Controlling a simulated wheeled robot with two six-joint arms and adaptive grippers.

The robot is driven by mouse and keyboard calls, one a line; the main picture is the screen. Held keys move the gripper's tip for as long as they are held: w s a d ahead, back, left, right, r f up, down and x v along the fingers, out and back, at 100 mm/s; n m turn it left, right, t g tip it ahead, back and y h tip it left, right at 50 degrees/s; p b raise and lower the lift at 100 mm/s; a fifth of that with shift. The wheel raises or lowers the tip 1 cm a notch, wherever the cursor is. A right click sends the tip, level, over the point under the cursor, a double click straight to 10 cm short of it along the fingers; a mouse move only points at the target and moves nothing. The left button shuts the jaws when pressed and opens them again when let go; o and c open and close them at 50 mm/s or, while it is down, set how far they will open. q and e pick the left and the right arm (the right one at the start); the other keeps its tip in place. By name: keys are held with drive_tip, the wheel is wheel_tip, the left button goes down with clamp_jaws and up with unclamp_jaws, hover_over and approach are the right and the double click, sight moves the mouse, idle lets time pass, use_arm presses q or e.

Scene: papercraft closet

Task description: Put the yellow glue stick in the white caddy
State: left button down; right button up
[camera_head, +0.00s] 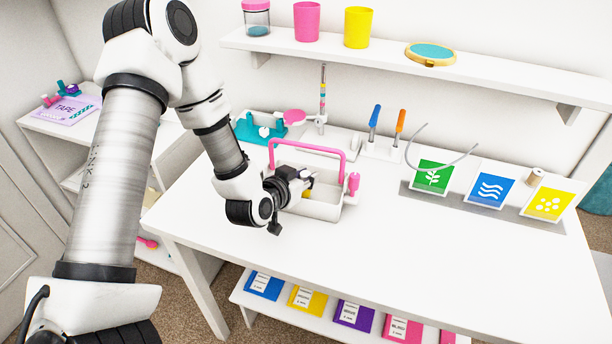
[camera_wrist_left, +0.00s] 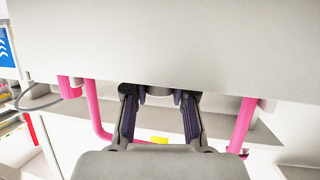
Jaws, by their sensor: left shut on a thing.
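The white caddy (camera_head: 318,211) with its pink arched handle (camera_head: 308,147) stands on the white table. My left gripper (camera_head: 304,188) reaches into the caddy's area from the left, below the handle. It is shut on the yellow glue stick (camera_head: 309,192), of which only a small yellow part shows beside the fingers. In the left wrist view the yellow piece (camera_wrist_left: 159,140) shows between the two dark fingers (camera_wrist_left: 160,122), framed by the pink handle (camera_wrist_left: 242,127). The stick's lower end is hidden, so I cannot tell if it touches the caddy floor. My right gripper is not in view.
A pink stick (camera_head: 352,184) is at the caddy's right end. Behind are a teal holder (camera_head: 248,130), blue and orange tools (camera_head: 374,117) in a white stand, and several picture cards (camera_head: 433,177). A shelf (camera_head: 400,62) hangs above. The table's front right is clear.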

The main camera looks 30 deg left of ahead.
use_arm(q)
drive_tip(key=c, duration=1)
unclamp_jaws()
drive_tip(key=shift+w+f, duration=0.1)
drive_tip(key=shift+f, duration=0.05)
drive_tip(key=shift+o, duration=0.2)
drive_tip(key=shift+r, duration=0.2)
drive_tip(key=v, duration=0.6)
drive_tip(key=shift+s+r+p, duration=0.15)
drive_tip(key=shift+s+p, duration=0.1)
drive_tip(key=shift+p, duration=0.1)
drive_tip(key=p+v, duration=0.5)
drive_tip(key=p, duration=0.6)
drive_tip(key=shift+s, duration=0.3)
drive_tip(key=shift+d, duration=0.1)
